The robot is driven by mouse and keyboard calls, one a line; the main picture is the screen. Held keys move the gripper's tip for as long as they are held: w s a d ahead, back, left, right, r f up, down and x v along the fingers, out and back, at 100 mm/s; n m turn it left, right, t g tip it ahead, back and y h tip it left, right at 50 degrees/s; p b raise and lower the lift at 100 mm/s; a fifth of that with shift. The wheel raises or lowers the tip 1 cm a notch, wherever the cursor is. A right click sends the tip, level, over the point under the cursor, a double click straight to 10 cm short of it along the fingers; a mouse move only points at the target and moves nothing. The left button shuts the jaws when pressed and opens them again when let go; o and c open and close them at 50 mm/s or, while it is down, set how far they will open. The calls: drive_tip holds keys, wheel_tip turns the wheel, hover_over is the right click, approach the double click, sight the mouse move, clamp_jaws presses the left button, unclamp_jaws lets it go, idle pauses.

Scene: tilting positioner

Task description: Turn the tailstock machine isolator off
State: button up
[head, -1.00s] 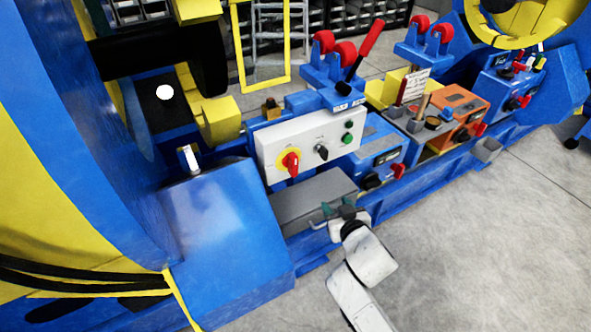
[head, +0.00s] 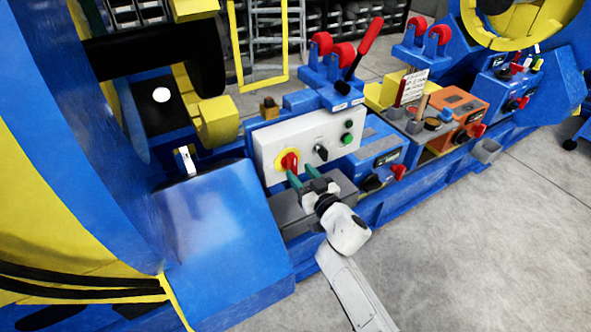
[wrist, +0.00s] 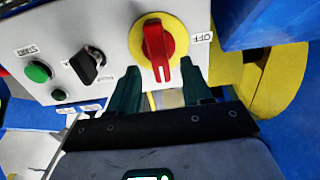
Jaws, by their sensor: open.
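A red rotary isolator handle on a yellow disc (head: 289,160) is on the left of the light grey control panel (head: 325,130). In the wrist view the handle (wrist: 157,50) stands about upright on its disc, with an OFF label (wrist: 203,38) beside the disc on the right. My gripper (head: 304,175) is open and empty, just below and in front of the panel. Its two dark green fingers (wrist: 160,88) sit spread on either side of the handle's lower end in the wrist view. I cannot tell whether they touch it.
A black selector knob (head: 321,153) and a green START button (head: 347,138) are on the same panel. A grey box (head: 290,217) lies below it. A blue box with a red lever (head: 398,172) is to the right. Open floor (head: 500,250) lies front right.

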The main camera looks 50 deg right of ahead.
sight(295, 167)
drive_tip(key=shift+b+x, duration=0.4)
drive_tip(key=shift+x, duration=1.45)
drive_tip(key=shift+c, duration=0.3)
clamp_jaws()
